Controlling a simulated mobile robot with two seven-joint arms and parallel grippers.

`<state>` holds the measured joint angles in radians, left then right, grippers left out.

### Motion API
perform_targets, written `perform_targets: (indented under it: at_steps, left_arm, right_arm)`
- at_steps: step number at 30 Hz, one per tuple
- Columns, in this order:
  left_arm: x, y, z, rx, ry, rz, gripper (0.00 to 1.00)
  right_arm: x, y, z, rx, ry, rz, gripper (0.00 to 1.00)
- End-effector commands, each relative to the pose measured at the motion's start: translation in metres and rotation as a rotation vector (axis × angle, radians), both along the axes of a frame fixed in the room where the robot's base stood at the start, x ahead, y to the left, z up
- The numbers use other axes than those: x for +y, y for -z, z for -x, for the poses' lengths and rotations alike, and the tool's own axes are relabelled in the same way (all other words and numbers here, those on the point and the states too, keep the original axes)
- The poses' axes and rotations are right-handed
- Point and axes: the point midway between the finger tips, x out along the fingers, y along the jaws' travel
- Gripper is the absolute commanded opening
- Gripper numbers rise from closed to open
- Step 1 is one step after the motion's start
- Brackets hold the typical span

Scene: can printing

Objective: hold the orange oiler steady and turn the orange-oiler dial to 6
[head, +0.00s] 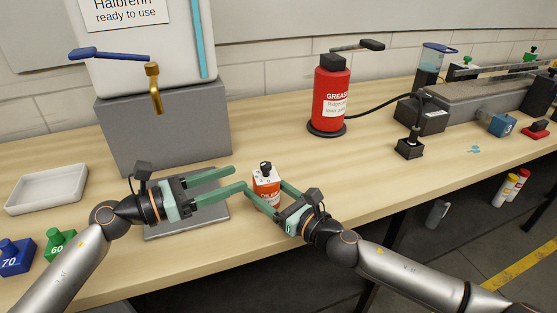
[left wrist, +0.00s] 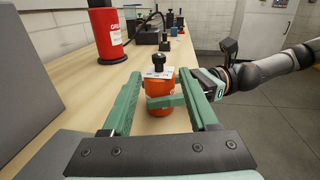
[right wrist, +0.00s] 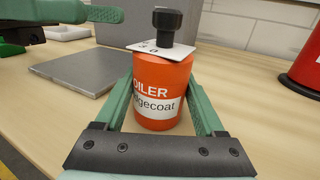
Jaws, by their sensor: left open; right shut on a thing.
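The orange oiler (head: 266,190) stands upright on the table, with a white top plate and a black dial knob (head: 265,169) on it. My right gripper (head: 264,192) is shut on the oiler's body; its fingers lie on both sides in the right wrist view (right wrist: 165,95). My left gripper (head: 240,180) is open and comes from the left, its fingertips close to the oiler. In the left wrist view the oiler (left wrist: 158,99) and knob (left wrist: 159,58) appear between and beyond the open fingers. A few marks show on the plate (right wrist: 150,47), but the dial setting is unclear.
A red grease can (head: 330,95) stands behind on a black base. A grey block (head: 165,125) carries a white container with a brass tap (head: 153,88). A white tray (head: 47,190) and green and blue weights (head: 58,243) are at left. A grey plate (head: 187,222) lies under my left gripper.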

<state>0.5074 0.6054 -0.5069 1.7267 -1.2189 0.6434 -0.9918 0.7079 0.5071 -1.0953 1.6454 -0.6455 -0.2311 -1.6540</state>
Motion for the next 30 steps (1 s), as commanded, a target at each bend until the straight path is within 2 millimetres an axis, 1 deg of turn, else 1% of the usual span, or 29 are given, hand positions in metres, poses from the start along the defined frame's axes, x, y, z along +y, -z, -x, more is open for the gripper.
perform_targets:
  at_steps: [4,7,11,15,21,24,30]
  left_arm:
    - [-0.001,-0.004,0.0,-0.06,-0.023,-0.025,0.6]
    - [-0.01,-0.005,-0.006,-0.066,-0.024,-0.027,0.6]
    - [-0.032,-0.005,-0.016,-0.064,-0.022,-0.025,0.6]
    - [-0.058,-0.005,-0.03,-0.062,-0.021,-0.025,0.6]
    - [-0.087,-0.005,-0.046,-0.059,-0.023,-0.025,0.6]
    - [-0.097,-0.004,-0.051,-0.06,-0.023,-0.026,0.6]
    - [-0.103,-0.003,-0.055,-0.059,-0.023,-0.027,0.6]
  right_arm:
    - [0.0,0.0,0.0,0.001,0.0,0.0,0.0]
    - [0.0,0.0,0.0,0.001,-0.001,-0.001,0.0]
    - [0.0,0.0,0.0,0.001,-0.001,-0.001,0.0]
    - [0.0,0.0,0.0,0.001,-0.001,-0.001,0.0]
    - [0.0,0.0,0.0,0.001,-0.001,0.0,0.0]
    - [0.0,0.0,0.0,0.001,-0.001,0.0,0.0]
    - [0.0,0.0,0.0,0.001,0.0,0.0,0.0]
